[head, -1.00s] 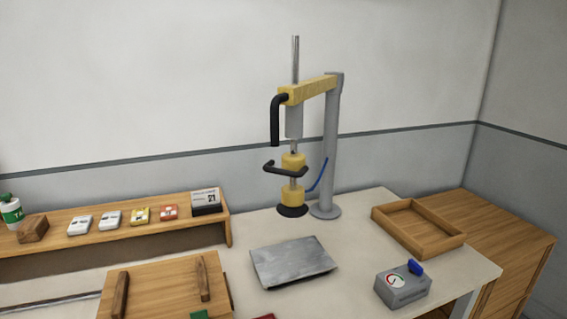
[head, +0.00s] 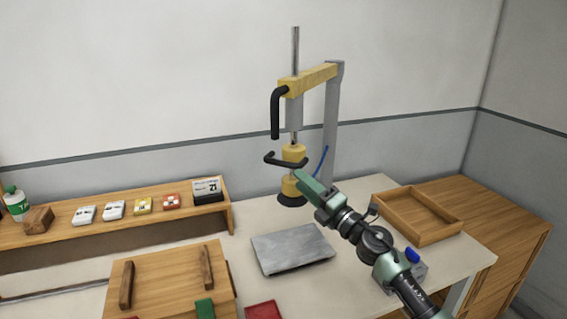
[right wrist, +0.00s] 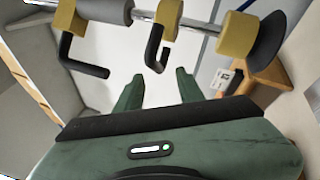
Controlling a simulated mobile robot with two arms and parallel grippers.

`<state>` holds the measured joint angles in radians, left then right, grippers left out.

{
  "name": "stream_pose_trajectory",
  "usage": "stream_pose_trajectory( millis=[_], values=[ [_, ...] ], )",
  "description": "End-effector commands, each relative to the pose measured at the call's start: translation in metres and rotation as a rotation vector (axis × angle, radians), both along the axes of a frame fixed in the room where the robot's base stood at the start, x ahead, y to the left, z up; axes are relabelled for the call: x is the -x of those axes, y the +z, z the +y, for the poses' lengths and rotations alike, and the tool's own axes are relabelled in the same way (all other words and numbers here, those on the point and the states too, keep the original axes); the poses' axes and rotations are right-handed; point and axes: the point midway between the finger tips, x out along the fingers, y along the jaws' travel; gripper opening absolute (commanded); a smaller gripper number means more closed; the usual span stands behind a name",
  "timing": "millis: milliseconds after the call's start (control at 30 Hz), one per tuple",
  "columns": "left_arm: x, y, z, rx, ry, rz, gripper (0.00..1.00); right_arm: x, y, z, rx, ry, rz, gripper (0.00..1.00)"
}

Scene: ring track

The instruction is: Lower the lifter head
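The lifter (head: 335,120) stands on the table as a grey post with a yellow arm. Its lifter head (head: 293,153) is a yellow body on a vertical rod with a black cup at the bottom and a bent black handle (head: 284,160). My right gripper (head: 302,180) is in front of the head's lower part and partly hides it. In the right wrist view its two green fingers are apart (right wrist: 157,80), with the end of the handle (right wrist: 155,48) showing between and beyond the tips. Contact cannot be told. My left gripper is not in view.
A grey plate (head: 292,250) lies in front of the lifter. A wooden tray (head: 455,236) is to the right. A grey box with a blue knob (head: 412,255) is partly behind my right arm. A wooden shelf (head: 110,237) with small packs runs along the left.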

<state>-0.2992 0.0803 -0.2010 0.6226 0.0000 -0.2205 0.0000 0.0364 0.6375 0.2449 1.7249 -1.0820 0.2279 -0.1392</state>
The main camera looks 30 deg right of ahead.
Motion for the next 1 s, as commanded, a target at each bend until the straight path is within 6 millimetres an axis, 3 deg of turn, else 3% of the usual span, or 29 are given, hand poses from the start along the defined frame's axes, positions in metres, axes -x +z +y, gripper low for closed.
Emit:
stream_pose_trajectory(
  millis=[200, 700, 1000],
  values=[
    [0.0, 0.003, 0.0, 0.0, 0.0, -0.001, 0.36, -0.009, 0.015, -0.007, 0.182, 0.053, 0.018, 0.38],
    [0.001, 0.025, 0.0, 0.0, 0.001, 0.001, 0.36, -0.074, 0.029, 0.009, 0.185, 0.057, 0.02, 0.38],
    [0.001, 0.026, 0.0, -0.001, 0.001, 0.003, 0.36, -0.081, 0.028, 0.011, 0.189, 0.058, 0.021, 0.38]
  ],
)
